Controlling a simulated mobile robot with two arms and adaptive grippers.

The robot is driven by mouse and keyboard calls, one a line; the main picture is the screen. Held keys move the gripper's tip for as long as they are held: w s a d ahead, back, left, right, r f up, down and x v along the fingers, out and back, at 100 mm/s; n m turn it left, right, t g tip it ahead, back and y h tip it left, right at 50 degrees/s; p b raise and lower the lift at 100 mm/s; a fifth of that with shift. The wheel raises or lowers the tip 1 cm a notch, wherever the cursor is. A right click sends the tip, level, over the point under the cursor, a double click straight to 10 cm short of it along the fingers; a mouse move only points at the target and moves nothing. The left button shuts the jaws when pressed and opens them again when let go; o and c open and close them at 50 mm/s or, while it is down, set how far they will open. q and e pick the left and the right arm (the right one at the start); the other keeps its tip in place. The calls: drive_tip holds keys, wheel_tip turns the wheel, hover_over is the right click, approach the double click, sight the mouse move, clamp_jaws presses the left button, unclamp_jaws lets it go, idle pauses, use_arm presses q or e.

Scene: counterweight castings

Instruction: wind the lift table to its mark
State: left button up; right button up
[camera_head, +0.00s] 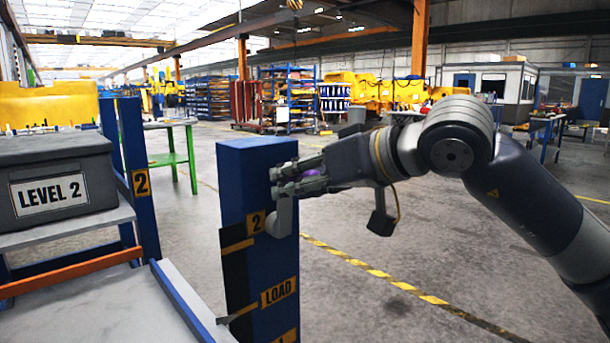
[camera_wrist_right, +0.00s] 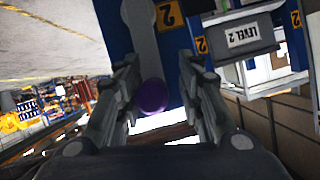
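The blue post (camera_head: 250,180) carries a "2" plate, a "LOAD" plate (camera_head: 278,292) and a partly cut-off lower plate. The lift table's grey deck (camera_head: 95,310) is at the lower left, its edge near the post. A yellow-tipped strip (camera_head: 240,312) sits beside "LOAD", slightly below its middle. A grey crank arm (camera_head: 283,217) is on the post; its purple knob (camera_wrist_right: 152,96) shows in the right wrist view. My right gripper (camera_wrist_right: 160,70) is open, one finger each side of the knob, with a gap at the right finger. My left gripper is out of view.
A grey bin marked "LEVEL 2" (camera_head: 55,185) stands on a shelf (camera_head: 75,228) at the left, with an orange bar (camera_head: 70,272) below. A second blue post (camera_head: 140,180) marked "2" is behind. Floor right of the crank is open, with a yellow-black line (camera_head: 375,273).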

drive_tip(key=shift+a+r, duration=0.2)
drive_tip(key=shift+s+d+r, duration=0.1)
drive_tip(key=shift+d+r, duration=0.1)
drive_tip(key=shift+d, duration=0.2)
drive_tip(key=v, duration=1.1)
drive_tip(key=shift+s, duration=0.35)
